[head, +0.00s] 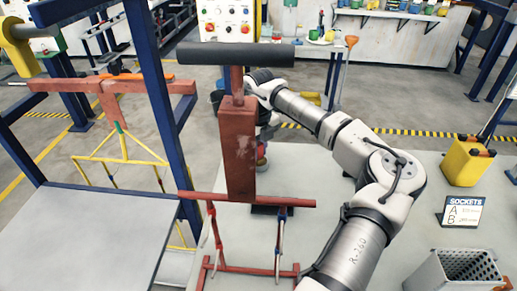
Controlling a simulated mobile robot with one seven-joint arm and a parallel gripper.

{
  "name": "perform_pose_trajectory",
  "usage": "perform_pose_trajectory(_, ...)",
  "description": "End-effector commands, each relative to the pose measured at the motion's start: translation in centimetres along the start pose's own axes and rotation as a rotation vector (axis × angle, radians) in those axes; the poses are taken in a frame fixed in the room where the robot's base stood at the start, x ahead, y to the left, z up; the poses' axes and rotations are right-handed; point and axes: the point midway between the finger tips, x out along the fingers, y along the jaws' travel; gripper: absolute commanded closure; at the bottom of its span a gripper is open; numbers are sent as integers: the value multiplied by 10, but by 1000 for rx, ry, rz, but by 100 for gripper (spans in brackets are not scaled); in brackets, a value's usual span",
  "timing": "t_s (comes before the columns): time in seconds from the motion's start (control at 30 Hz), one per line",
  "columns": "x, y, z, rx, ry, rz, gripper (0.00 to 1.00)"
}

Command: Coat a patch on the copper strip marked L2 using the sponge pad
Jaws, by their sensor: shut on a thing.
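My arm reaches from the lower right up and back to the left, with its wrist behind the red post (240,150) of a hanging rack. Only a sliver of my gripper (262,150) shows at the post's right edge, pointing down. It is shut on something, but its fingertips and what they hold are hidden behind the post. I cannot make out the sponge pad. No copper strip marked L2 can be read in this view. A dark flat thing (268,210) lies on the grey table below, partly hidden by the rack.
A blue frame (160,90) stands left. A yellow canister (467,162), a SOCKETS sign (461,212) and a grey perforated bin (465,268) stand on the table (420,235) at right.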

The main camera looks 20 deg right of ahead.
Motion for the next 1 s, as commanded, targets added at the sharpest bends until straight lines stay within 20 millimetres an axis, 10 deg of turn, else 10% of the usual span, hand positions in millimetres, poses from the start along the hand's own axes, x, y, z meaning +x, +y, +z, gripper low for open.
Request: perform_pose_trajectory(1.0, -61, 0, 0, 0, 1, 0, 100)
